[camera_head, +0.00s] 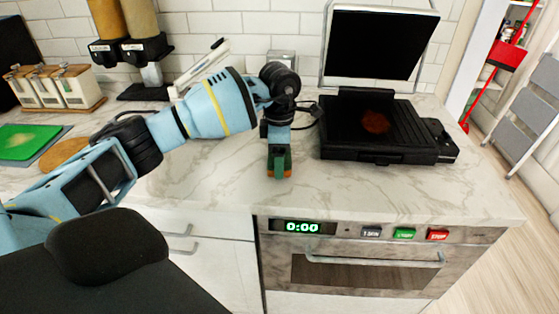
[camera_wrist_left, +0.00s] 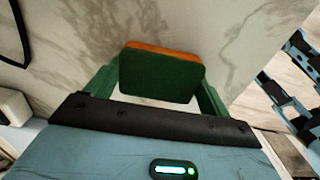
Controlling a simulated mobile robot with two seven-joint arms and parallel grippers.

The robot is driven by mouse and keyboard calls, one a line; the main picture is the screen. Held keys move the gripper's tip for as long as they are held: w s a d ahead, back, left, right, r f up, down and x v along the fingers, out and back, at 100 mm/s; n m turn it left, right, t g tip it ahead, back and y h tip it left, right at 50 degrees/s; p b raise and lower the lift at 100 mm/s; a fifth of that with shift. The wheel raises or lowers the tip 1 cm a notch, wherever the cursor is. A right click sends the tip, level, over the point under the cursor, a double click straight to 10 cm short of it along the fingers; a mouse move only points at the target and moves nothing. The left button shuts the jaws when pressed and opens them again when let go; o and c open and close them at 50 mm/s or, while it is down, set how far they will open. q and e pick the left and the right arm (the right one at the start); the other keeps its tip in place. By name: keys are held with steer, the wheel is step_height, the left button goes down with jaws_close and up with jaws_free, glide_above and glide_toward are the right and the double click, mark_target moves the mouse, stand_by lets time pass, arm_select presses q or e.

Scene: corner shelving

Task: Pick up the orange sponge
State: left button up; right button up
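The orange sponge (camera_wrist_left: 160,72) has a dark green face and an orange edge. In the left wrist view it lies between the two green fingers of my left gripper (camera_wrist_left: 160,80), which reach along its left and right sides. No clear gap shows at either side, but I cannot tell whether the fingers press on it. In the head view my left gripper (camera_head: 279,163) points down over the marble counter, and a little orange of the sponge (camera_head: 285,174) shows at its tips. I cannot tell whether the sponge touches the counter.
A black grill (camera_head: 375,125) with a raised lid (camera_head: 375,45) stands right of my left gripper. The counter's front edge runs above an oven (camera_head: 370,265). Dispensers (camera_head: 135,50), a canister rack (camera_head: 60,88) and a green board (camera_head: 22,140) are at the left. Bare counter (camera_head: 400,188) lies before the grill.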

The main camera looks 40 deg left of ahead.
arm_select(q)
steer(key=c, duration=0.3)
steer(key=shift+r, duration=0.1)
steer(key=shift+r, duration=0.5)
step_height(320, 180, up, 2)
steer(key=shift+r, duration=0.2)
steer(key=s+d, duration=0.3)
steer(key=s, duration=0.1)
steer(key=s+d+r, duration=0.1)
steer(key=s+d, duration=0.2)
steer(key=s, duration=0.1)
steer(key=s+d, duration=0.4)
steer(key=shift+s+d+r+b, duration=0.1)
steer(key=shift+s+r+b, duration=0.1)
steer(key=shift+b, duration=0.2)
steer(key=shift+o, duration=1.1)
steer(key=shift+c, duration=1)
